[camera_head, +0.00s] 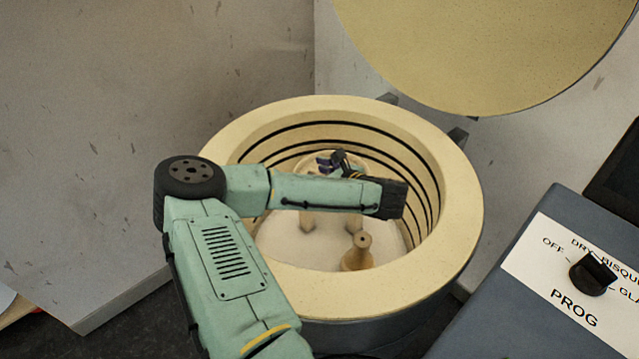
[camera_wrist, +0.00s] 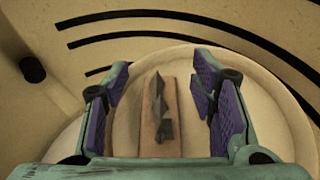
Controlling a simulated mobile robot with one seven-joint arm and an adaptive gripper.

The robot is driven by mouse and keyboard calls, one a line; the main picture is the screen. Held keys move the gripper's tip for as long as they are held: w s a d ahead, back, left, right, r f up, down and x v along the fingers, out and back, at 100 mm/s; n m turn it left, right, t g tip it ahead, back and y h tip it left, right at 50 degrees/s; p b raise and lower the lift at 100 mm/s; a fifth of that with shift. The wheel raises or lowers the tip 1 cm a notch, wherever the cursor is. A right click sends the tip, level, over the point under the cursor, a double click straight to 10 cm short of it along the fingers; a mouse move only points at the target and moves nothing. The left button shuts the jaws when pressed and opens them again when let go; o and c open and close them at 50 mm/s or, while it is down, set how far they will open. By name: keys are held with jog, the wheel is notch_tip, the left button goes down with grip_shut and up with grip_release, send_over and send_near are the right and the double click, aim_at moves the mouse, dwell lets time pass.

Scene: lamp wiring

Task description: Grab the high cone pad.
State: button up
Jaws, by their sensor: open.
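The cone pad (camera_wrist: 147,127) is a narrow brown clay strip with several pointed grey cones (camera_wrist: 164,118) standing on it. It lies on a pale round shelf (camera_wrist: 262,112) inside the kiln (camera_head: 458,215). In the wrist view my gripper (camera_wrist: 160,88) is open, with one purple-padded finger left of the pad and one right of it. There is a visible gap on both sides. In the head view my gripper (camera_head: 335,165) is small, over the raised shelf (camera_head: 372,174) and partly hidden by my arm. The pad cannot be made out there.
Posts (camera_head: 309,221) hold the shelf above the kiln floor, where a tan vase-like piece (camera_head: 357,256) stands in front. The grooved kiln wall (camera_head: 420,185) surrounds my arm closely. The lid (camera_head: 480,50) is raised. A control box (camera_head: 555,300) with a black knob stands at right.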

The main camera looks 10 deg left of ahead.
jog(key=shift+c, duration=0.4)
grip_shut()
